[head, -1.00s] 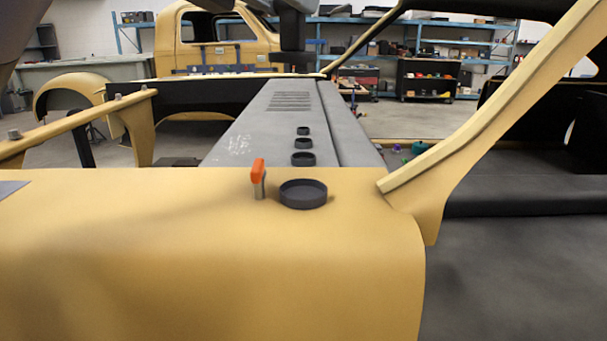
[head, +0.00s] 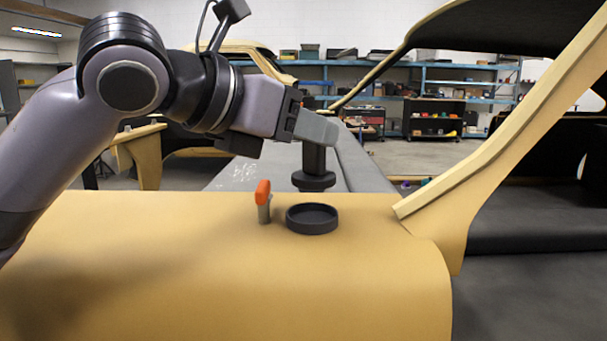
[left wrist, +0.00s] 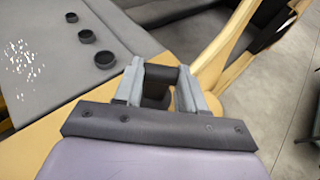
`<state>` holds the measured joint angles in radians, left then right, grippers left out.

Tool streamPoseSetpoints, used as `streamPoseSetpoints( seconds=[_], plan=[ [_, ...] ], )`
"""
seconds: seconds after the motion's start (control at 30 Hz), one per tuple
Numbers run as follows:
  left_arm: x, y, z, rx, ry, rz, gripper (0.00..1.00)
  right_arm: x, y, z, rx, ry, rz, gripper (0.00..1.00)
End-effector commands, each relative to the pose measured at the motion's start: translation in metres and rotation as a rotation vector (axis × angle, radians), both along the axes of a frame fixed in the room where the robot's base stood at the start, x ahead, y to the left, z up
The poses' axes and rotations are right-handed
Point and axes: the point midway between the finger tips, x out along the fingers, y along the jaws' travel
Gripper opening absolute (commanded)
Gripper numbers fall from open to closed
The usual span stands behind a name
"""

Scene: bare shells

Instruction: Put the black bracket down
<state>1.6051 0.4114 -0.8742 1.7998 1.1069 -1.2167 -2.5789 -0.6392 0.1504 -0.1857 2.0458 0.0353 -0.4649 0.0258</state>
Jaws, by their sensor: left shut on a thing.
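My left gripper (head: 318,130) is shut on the black bracket (head: 314,172), an upright dark post with a wide round foot. In the head view the foot appears above and slightly behind a shallow black round dish (head: 312,226) on the yellow panel, with a gap between them. In the left wrist view the gripper's grey fingers (left wrist: 158,85) are on either side of the bracket (left wrist: 153,92). The dish is not clearly seen there. My right gripper is not in view.
An orange-topped peg (head: 263,200) stands on the yellow panel (head: 200,270) just left of the dish. A slanted yellow pillar (head: 480,130) rises to the right. Black cups (left wrist: 87,37) sit on the grey panel (left wrist: 40,60). The front of the yellow panel is clear.

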Motion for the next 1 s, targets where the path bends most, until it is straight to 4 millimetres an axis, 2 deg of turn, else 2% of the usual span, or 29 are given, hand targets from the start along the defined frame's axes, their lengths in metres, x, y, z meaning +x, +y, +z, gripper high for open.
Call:
streamPoseSetpoints(
  seconds=[0.13,0.33,0.7,0.73,0.77,0.8,1.0],
  plan=[
    [0.000,0.000,-0.012,-0.001,0.000,-0.002,0.00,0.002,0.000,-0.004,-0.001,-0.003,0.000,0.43],
    [0.000,0.000,-0.042,-0.001,0.001,-0.002,0.00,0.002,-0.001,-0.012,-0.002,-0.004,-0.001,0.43],
    [0.000,0.000,-0.045,-0.001,-0.002,-0.001,0.00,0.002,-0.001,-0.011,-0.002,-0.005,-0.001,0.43],
    [0.000,0.000,-0.046,0.000,0.000,-0.001,0.50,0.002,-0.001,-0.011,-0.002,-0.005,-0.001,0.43],
    [0.000,0.000,-0.046,0.000,0.000,0.000,0.59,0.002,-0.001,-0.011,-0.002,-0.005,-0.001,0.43],
    [0.000,0.000,-0.046,0.000,0.000,0.000,0.65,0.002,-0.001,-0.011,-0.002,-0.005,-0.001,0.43],
    [0.000,0.000,-0.046,0.000,0.000,-0.001,0.65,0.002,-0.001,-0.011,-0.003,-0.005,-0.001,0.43]
  ],
)
